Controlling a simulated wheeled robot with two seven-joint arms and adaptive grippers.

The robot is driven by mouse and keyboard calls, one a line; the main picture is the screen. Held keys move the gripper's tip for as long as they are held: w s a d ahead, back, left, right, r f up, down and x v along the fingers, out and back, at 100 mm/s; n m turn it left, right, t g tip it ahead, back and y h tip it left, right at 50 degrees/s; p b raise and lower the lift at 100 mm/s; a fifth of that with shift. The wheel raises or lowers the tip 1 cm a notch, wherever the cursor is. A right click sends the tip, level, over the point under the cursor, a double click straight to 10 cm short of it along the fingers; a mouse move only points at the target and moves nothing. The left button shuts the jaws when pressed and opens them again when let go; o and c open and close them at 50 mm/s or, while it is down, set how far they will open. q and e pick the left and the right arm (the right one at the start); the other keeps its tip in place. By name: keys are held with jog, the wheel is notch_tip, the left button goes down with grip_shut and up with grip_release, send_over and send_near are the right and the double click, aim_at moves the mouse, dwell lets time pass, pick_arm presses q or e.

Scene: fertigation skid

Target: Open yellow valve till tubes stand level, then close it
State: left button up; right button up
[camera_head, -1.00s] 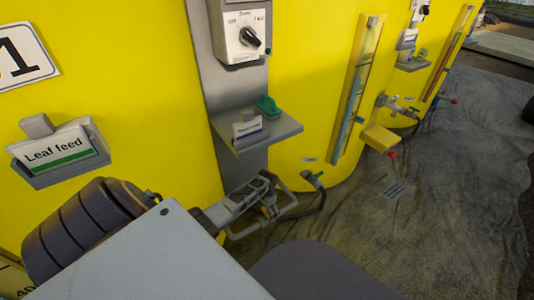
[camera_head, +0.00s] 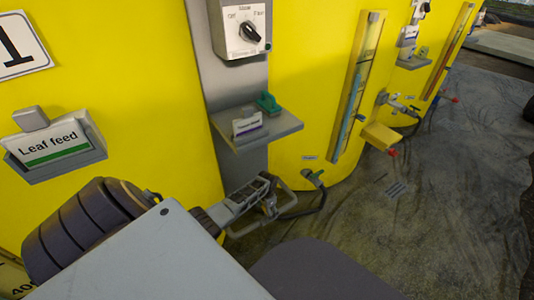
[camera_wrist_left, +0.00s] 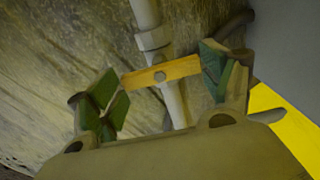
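The yellow valve's flat yellow-orange handle (camera_wrist_left: 162,73) lies crosswise over a pale pipe (camera_wrist_left: 174,100) in the left wrist view. My left gripper (camera_wrist_left: 168,84) has its green-padded fingers on either side of the handle. The handle's right end is close to or touching the right pad; a gap shows at its left end. In the head view my left gripper (camera_head: 265,203) is low by the yellow tank, and the handle cannot be made out there. A sight tube (camera_head: 357,95) with blue liquid and another with orange-red (camera_head: 446,55) stand on the tanks. My right gripper is not in view.
A grey shelf (camera_head: 272,137) with a small card and a green item sits above my left gripper. A yellow block (camera_head: 381,136) juts out further right. Open floor (camera_head: 440,200) lies right.

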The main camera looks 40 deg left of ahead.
pick_arm(q)
jog(key=shift+c, duration=1.3)
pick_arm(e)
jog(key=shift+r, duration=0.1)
